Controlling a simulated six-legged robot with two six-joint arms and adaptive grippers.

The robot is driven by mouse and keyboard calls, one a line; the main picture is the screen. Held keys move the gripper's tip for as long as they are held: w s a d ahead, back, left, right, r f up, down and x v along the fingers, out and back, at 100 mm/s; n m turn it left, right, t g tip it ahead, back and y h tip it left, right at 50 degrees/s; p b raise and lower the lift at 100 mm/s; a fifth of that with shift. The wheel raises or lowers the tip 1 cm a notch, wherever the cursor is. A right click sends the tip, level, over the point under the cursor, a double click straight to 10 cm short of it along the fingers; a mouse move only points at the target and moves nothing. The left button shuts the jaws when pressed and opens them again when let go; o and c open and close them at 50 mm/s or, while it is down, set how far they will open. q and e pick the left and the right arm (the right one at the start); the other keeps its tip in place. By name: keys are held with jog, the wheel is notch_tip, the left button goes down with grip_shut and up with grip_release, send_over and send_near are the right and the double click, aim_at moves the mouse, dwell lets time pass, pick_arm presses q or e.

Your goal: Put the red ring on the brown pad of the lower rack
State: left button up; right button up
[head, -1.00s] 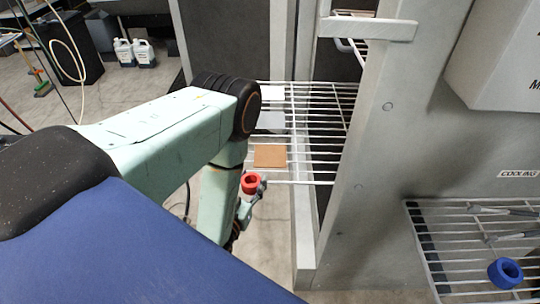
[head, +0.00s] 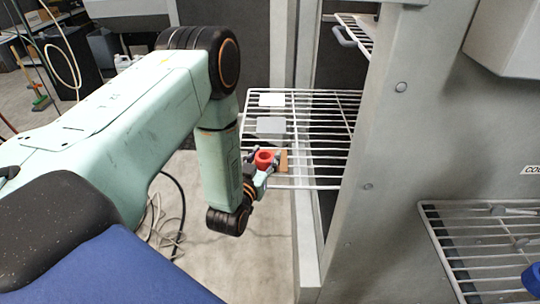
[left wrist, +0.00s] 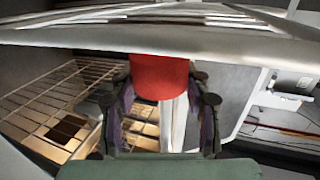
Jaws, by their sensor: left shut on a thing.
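The red ring (head: 264,158) is held between the fingertips of my left gripper (head: 264,162), at the near edge of the lower rack. It also shows in the left wrist view (left wrist: 160,77), between both fingers. The brown pad (head: 284,160) lies on the near part of the lower rack (head: 335,124); the ring and a finger cover its left part in the head view. From this view I cannot tell how high the ring is over the rack. My right gripper is not in view.
A grey pad (head: 270,126) and a white pad (head: 272,99) lie farther back on the same rack. An upper rack (head: 355,36) hangs above. A grey booth post (head: 385,150) stands to the right. A blue ring (head: 532,279) is on a separate wire shelf (head: 450,240).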

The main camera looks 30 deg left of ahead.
aim_at(267, 156)
pick_arm(q)
jog(key=b+x, duration=0.1)
jog(key=x, duration=0.3)
jog(key=shift+w+r, duration=0.1)
jog(key=shift+w, duration=0.1)
jog(key=shift+f+b, duration=0.5)
jog(key=shift+f, duration=0.3)
jog(key=shift+r, duration=0.1)
jog(key=o, duration=1.2)
